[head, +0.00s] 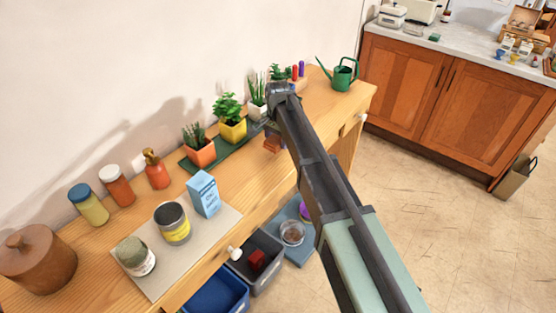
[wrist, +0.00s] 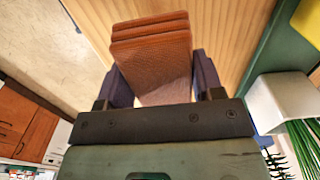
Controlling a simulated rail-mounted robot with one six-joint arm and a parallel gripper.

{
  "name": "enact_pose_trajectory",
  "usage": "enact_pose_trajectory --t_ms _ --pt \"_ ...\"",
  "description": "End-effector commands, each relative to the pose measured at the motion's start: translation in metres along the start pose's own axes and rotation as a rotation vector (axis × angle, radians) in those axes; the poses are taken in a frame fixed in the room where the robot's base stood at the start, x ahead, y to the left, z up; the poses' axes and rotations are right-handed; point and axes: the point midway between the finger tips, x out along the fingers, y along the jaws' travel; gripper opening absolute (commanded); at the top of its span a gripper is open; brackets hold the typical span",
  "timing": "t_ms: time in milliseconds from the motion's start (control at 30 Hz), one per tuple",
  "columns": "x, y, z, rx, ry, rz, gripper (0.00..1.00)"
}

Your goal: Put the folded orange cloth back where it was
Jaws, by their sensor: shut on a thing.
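The folded orange cloth (wrist: 152,65) is between the two fingers of my gripper (wrist: 152,85) in the wrist view, with several layers showing at its far edge. In the head view the cloth (head: 272,143) shows as a small orange-brown patch below my gripper (head: 279,118), over the front part of the wooden bench (head: 240,155). My arm hides part of it. Wood shows around it in the wrist view. I cannot tell whether the cloth touches the bench.
A green mat (head: 228,148) with several potted plants runs behind the cloth. A blue and white carton (head: 204,193) stands to the left on a pale mat (head: 222,224). A green watering can (head: 343,75) stands at the far end. Open bins (head: 220,291) lie below the bench front.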

Motion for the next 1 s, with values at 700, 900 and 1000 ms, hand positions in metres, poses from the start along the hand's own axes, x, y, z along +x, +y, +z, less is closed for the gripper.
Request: enact_pose_trajectory --t_ms 700,900,1000 --pt "0.043 0.0 0.0 0.0 0.0 0.0 0.66" --pt "0.043 0.0 0.0 0.0 0.0 0.0 0.87" --pt "0.043 0.0 0.0 0.0 0.0 0.0 0.87"
